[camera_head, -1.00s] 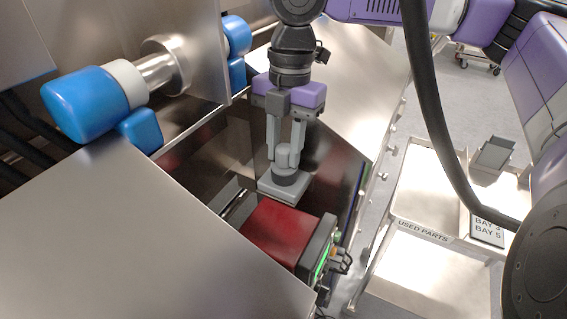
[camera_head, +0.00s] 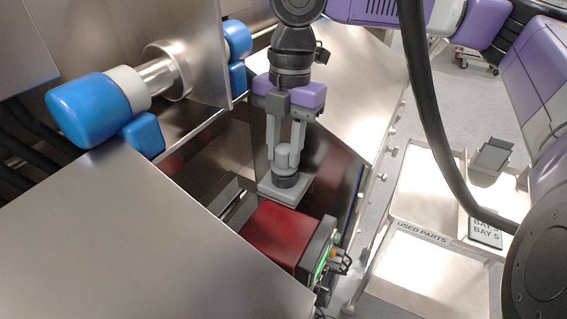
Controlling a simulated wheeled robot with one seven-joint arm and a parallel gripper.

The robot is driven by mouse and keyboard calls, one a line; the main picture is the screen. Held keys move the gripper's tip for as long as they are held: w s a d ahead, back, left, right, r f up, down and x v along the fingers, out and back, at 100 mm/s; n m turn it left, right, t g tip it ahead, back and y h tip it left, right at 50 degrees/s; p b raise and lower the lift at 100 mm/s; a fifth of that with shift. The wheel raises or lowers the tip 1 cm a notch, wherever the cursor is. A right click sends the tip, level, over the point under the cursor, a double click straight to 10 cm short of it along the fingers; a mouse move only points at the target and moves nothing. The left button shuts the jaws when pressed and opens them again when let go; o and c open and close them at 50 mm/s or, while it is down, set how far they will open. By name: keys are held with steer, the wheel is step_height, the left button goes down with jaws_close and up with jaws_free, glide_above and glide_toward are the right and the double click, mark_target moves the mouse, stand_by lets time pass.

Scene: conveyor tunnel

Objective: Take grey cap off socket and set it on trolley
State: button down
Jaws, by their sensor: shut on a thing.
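My gripper (camera_head: 285,152) points down into the open bay between the metal panels. Its fingers are shut on the knob of the grey cap (camera_head: 284,187), a flat square plate with a round dark collar and a grey knob. The cap is just behind the red block (camera_head: 275,232). The socket cannot be made out; I cannot tell whether the cap still touches anything beneath it. The trolley (camera_head: 440,240) stands at the right, with pale trays and a "USED PARTS" label.
Sloping metal panels (camera_head: 130,240) flank the bay. A blue-ended roller (camera_head: 95,108) is at upper left. A module with green lights and cables (camera_head: 325,258) is beside the red block. A dark cable hangs in front of the trolley. Its lower tray looks empty.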

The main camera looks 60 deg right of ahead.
mark_target(283, 149)
steer(key=shift+r+p, duration=0.7)
steer(key=shift+p, duration=0.05)
steer(key=shift+r+p, duration=0.35)
steer(key=shift+p, duration=0.1)
steer(key=shift+r, duration=0.2)
step_height(283, 149, up, 2)
steer(key=p, duration=0.2)
steer(key=shift+p, duration=0.35)
